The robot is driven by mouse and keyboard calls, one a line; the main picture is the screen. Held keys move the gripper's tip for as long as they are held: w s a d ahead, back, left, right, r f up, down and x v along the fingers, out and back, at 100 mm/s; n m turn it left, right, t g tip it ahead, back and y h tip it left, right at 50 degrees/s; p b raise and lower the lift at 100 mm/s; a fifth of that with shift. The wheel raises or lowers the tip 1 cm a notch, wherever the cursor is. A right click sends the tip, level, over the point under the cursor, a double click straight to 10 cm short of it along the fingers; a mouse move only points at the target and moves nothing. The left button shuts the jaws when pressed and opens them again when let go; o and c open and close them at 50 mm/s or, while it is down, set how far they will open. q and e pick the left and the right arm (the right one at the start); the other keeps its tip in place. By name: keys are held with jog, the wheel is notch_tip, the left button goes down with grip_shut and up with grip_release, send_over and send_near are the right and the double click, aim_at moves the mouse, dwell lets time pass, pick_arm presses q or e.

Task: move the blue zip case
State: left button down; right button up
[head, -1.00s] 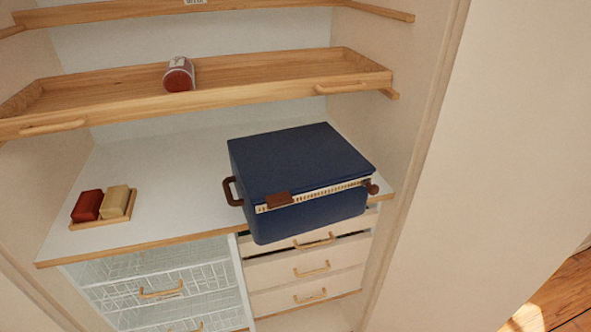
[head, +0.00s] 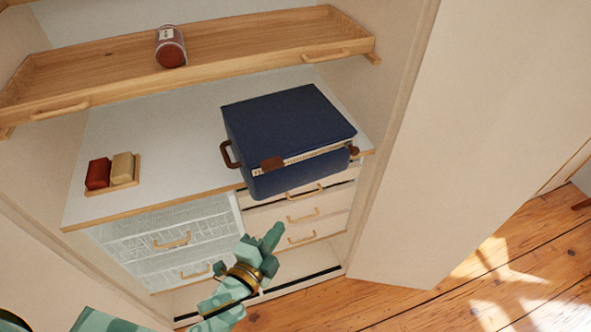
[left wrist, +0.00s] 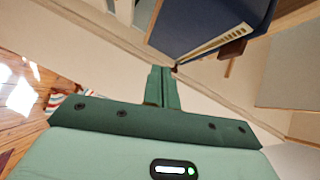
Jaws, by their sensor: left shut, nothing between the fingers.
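The blue zip case (head: 287,125) sits on the white counter of the closet, its front hanging a little over the counter's front edge. It has a brown side handle, a pale zip line and a brown tab on its front. My left gripper (head: 273,236) is shut and empty, in front of and below the case, apart from it. In the left wrist view the shut fingers (left wrist: 162,72) show in the middle, and the case (left wrist: 205,22) is beyond them at the top. My right gripper is in neither view.
A wooden pull-out shelf (head: 110,80) with a red-lidded jar (head: 171,50) hangs above the counter. A small tray with a red block (head: 98,174) and a tan block (head: 122,168) is at left. Wire baskets (head: 160,245) and drawers (head: 300,213) are below. Wooden floor (head: 470,280) is open at right.

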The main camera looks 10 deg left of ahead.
pick_arm(q)
notch_tip(320, 180, up, 4)
jog(key=m+t, duration=0.1)
jog(key=m, duration=0.2)
send_near(304, 168)
jog(key=w+d, duration=0.2)
jog(key=d, duration=0.1)
jog(key=w, duration=0.1)
jog(key=w+a+p, duration=0.1)
jog(key=w, duration=0.1)
jog(key=shift+a+m+h, duration=0.15)
jog(key=shift+m+h, duration=0.15)
jog(key=shift+h, duration=0.1)
jog(key=shift+w+a, duration=0.2)
jog(key=shift+w, duration=0.05)
jog(key=shift+w, duration=0.1)
